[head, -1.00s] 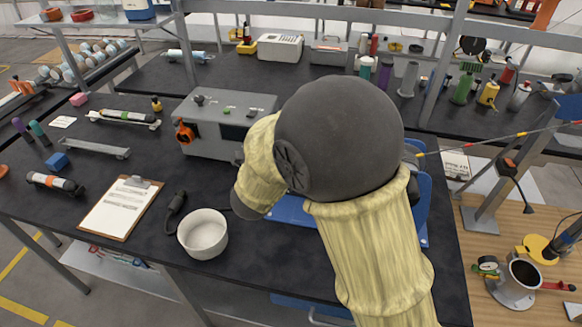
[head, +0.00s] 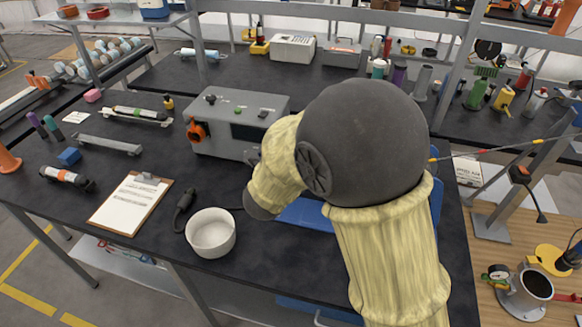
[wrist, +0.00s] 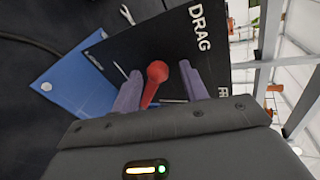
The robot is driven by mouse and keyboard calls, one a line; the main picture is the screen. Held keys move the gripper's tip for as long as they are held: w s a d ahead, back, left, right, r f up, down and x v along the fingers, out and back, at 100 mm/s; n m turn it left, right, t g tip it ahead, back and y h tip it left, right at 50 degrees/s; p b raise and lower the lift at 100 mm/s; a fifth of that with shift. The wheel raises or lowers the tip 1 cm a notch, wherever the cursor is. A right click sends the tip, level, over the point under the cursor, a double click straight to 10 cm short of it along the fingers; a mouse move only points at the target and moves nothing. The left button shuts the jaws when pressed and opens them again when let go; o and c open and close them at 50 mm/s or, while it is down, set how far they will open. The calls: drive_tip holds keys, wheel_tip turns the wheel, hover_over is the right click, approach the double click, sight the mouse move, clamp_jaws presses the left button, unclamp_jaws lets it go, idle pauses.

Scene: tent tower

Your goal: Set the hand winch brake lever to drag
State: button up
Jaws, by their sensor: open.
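The brake lever is a red rod with a round red knob (wrist: 157,71), in the wrist view. It stands in front of a black panel (wrist: 188,52) with the white word DRAG; a second label near the right finger is partly covered. My gripper (wrist: 160,84) is open, with one grey-purple finger on each side of the lever. The knob shows between the fingers; I cannot tell whether either finger touches it. In the head view my arm hides the gripper and the lever.
A blue plate (wrist: 62,78) lies beside the panel, with a wrench (wrist: 127,15) beyond it. On the dark bench stand a white bowl (head: 211,233), a clipboard (head: 131,204) and a grey box (head: 235,125) with an orange knob. A thin striped rod (head: 480,151) crosses to the right.

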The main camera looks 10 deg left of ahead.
drive_tip(key=v, duration=1.7)
drive_tip(key=shift+s+a, duration=0.15)
drive_tip(key=shift+a, duration=0.05)
drive_tip(key=shift+r, duration=0.1)
